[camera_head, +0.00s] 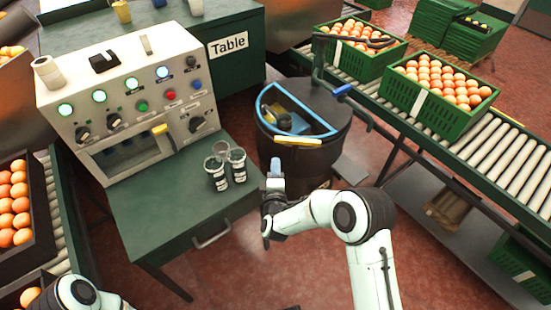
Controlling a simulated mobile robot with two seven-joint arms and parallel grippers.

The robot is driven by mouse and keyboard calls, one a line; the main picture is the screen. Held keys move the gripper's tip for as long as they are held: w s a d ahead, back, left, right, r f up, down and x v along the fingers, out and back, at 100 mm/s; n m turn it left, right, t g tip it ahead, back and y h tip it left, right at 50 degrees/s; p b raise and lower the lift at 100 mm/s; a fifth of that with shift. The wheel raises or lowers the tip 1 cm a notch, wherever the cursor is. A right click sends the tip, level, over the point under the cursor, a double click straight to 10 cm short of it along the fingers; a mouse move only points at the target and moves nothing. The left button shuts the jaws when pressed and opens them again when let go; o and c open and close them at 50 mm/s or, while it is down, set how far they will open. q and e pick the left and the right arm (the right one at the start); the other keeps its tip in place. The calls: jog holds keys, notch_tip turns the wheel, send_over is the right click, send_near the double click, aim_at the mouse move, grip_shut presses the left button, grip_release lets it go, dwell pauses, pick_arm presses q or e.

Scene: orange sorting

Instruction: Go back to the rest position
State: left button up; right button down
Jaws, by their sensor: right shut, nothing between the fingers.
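My right arm comes up from the bottom and bends left. Its gripper (274,180) is shut and empty, in front of the dark bin (335,135) and to the right of the green table's (150,225) edge. Part of my left arm (85,292) shows at the bottom left corner. Its gripper is outside the picture.
A control panel (130,75) with lit buttons stands on the table, with several dark cups (238,165) beside it. At the right, a roller conveyor (500,155) carries green crates (425,108) of oranges. A black crate (40,235) of oranges is at the left.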

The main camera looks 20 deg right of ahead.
jog(key=s+a+f+m+g+y+p, duration=0.1)
jog(key=s+f+m+g+y+p, duration=0.2)
jog(key=s+f+m+g+p, duration=0.5)
jog(key=s+f+m+g+y+p, duration=0.1)
jog(key=s+f+g+y+p, duration=0.3)
jog(key=s, duration=0.9)
pick_arm(q)
jog(key=s+d+r+g+p, duration=0.1)
jog(key=s+r+p, duration=0.1)
jog(key=r, duration=0.6)
jog(key=s+d+r+g+p, duration=0.1)
jog(key=s+r+p, duration=0.1)
jog(key=r, duration=0.7)
jog(key=shift+s+d+m+h+p, duration=0.25)
jog(key=shift+d+m+h+p, duration=0.05)
jog(key=shift+d+h+p, duration=0.1)
pick_arm(e)
jog(key=s+a+m+g+y, duration=0.1)
jog(key=s+m+g, duration=0.5)
jog(key=s, duration=1.4)
jog(key=a+m, duration=0.1)
jog(key=m, duration=0.2)
jog(key=shift+s+a+m+y, duration=0.25)
jog(key=shift+m+y, duration=0.05)
jog(key=shift+m, duration=0.1)
jog(key=shift+w, duration=0.1)
